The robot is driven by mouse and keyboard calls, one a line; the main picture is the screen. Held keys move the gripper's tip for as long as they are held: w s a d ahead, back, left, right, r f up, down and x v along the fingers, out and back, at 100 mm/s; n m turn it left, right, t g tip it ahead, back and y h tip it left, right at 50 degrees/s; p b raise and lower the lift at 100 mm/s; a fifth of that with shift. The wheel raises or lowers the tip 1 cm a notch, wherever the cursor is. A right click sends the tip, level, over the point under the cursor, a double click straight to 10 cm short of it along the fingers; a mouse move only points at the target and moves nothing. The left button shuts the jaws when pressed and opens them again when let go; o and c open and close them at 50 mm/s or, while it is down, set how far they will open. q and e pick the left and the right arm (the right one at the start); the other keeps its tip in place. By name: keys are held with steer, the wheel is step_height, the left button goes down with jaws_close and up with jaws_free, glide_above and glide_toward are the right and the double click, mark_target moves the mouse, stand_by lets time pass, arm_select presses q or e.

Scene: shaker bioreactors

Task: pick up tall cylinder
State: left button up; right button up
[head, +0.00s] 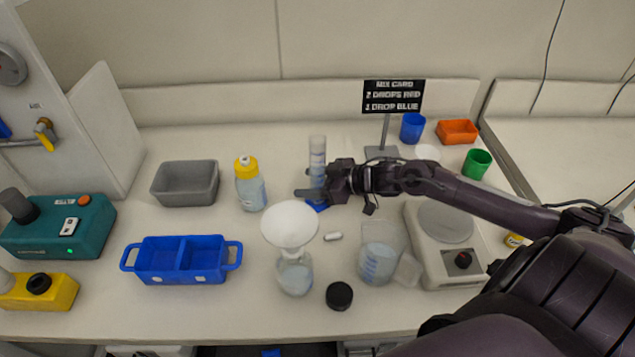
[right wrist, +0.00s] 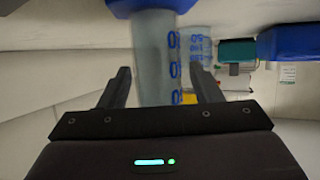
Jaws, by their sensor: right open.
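The tall cylinder (head: 317,155) is clear, with graduation marks and a blue base (head: 317,207), and stands upright on the bench in the head view. My right gripper (head: 313,190) comes in from the right at its lower part, with the jaws open. In the right wrist view the cylinder (right wrist: 152,60) stands between the two spread fingers of my right gripper (right wrist: 161,78), apart from both, with its blue base at the top edge. My left gripper is not in view.
A white funnel (head: 290,224) on a flask (head: 295,277) stands just in front. A yellow-capped bottle (head: 250,185) stands left, a beaker (head: 378,262) and balance (head: 446,255) front right. A card sign (head: 393,96) stands behind. A blue tray (head: 180,258) is front left.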

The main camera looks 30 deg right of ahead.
steer(key=shift+c, duration=0.5)
steer(key=c, duration=0.9)
steer(key=shift+c, duration=0.7)
steer(key=shift+r, duration=0.15)
